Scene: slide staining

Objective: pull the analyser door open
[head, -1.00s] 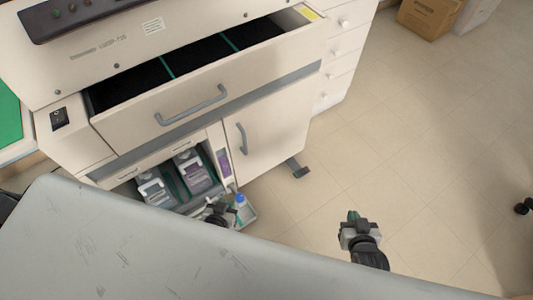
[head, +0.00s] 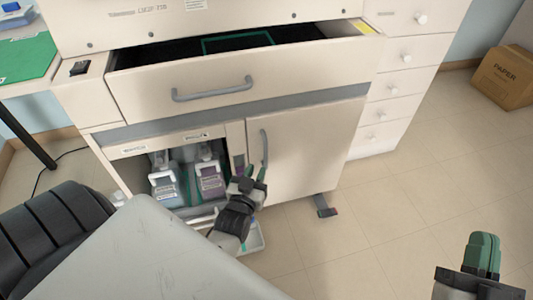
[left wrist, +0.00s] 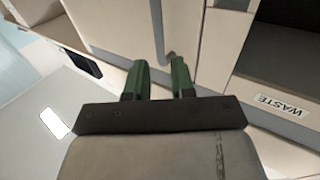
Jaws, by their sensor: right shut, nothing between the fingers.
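The analyser door (head: 310,150) is a cream panel at the lower right of the analyser and looks closed. Its grey vertical handle (head: 264,149) is near the door's left edge. My left gripper (head: 255,172) has its green fingers apart, at the handle's lower end. In the left wrist view, the fingers (left wrist: 160,72) are open and the handle (left wrist: 159,30) ends just in front of the gap, near the right fingertip. Nothing is seen gripped. My right gripper (head: 482,250) is shut and empty over the floor at lower right.
An open drawer (head: 235,92) juts out above the door. Left of the door is an open compartment with bottles (head: 209,180), and a small tray (head: 253,240) below. A grey surface (head: 140,255) is at lower left. Floor (head: 400,205) right of the analyser is clear up to a paper box (head: 507,77).

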